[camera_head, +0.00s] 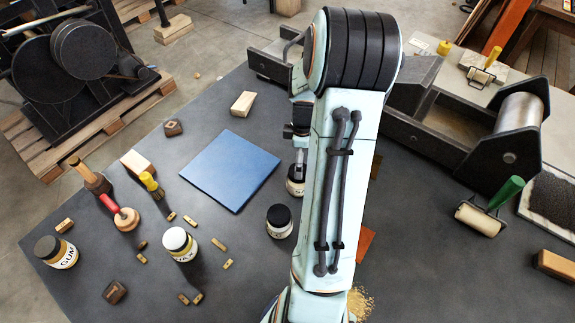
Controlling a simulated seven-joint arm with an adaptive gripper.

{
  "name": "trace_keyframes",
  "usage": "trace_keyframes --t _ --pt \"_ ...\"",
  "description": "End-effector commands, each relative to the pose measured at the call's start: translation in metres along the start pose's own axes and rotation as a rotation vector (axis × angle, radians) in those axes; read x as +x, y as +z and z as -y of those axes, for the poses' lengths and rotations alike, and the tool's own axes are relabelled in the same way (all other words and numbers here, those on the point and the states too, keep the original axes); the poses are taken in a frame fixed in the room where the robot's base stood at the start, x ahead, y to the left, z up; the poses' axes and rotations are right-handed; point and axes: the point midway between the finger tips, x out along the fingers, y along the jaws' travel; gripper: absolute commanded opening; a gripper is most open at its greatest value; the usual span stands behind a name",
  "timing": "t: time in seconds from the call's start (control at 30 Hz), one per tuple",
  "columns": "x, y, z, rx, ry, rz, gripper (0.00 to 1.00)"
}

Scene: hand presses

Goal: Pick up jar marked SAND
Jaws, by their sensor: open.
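No label reading SAND can be made out. My gripper (300,172) points down behind my arm, left of its pale link, over a small pale jar (296,188) with a dark label. The gripper is open, its fingers at or just above this jar's top; whether they touch it is hidden. A jar with a black lid (279,222) stands just left and nearer, its label unreadable. A jar with a white lid (180,244) has a label ending in AX. A dark-lidded jar marked GUM (57,253) stands at the far left.
A blue square plate (231,170) lies left of the gripper. A press bed with a roller (521,109) fills the right. My arm hides the table's middle.

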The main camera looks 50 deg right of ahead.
Motion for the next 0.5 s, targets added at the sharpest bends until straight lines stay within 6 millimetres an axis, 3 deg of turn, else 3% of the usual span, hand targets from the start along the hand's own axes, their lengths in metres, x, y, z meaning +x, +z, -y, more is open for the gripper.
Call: trace_keyframes --t 0.23,0.5 --pt "0.04 -0.001 0.002 -0.002 -0.005 -0.001 0.86" --pt "0.053 -0.001 0.001 -0.002 0.0 0.0 0.86"
